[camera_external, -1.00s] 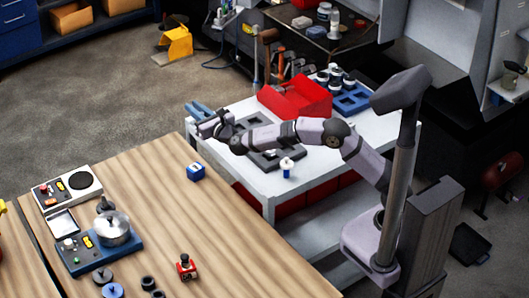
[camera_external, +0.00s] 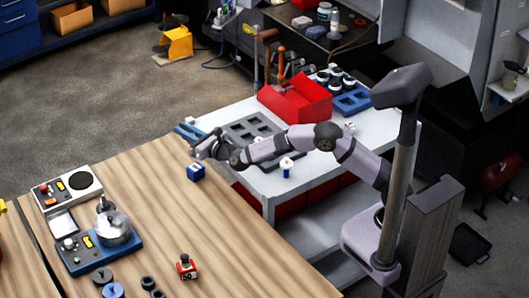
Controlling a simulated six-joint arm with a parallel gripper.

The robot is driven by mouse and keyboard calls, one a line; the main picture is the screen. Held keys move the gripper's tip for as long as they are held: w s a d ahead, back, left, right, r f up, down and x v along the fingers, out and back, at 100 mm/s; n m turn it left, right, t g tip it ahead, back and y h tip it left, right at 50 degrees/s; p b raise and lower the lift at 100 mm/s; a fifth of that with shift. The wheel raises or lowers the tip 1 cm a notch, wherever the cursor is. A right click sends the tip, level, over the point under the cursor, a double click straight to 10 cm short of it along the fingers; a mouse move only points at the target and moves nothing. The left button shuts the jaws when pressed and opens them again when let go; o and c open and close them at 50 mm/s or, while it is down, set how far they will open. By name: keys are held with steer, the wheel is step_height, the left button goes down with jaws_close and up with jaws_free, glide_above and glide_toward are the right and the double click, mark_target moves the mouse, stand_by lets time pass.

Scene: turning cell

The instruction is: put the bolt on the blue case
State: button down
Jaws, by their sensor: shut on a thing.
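The blue case (camera_external: 196,173), a small box with a white patch, sits on the wooden table near its far right edge. My gripper (camera_external: 197,153) is just above and behind the case in the picture, apart from it as far as I can tell. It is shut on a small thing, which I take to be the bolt. The bolt itself is too small and too hidden by the fingers to make out.
The white bench (camera_external: 268,182) beside the wooden table holds a grey slotted tray (camera_external: 240,134), a red bin (camera_external: 297,100) and a blue-and-white bottle (camera_external: 286,168). A pot device (camera_external: 112,230) and a small red item (camera_external: 186,267) stand on the wooden table (camera_external: 150,185).

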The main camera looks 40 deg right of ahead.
steer(key=shift+f+p, duration=0.45)
steer(key=shift+f, duration=1.65)
steer(key=shift+f, duration=0.15)
steer(key=c, duration=1.7)
jaws_free()
steer(key=shift+f, duration=0.1)
steer(key=shift+r, duration=0.2)
steer(key=shift+b+v, duration=1.7)
steer(key=shift+v, duration=4.35)
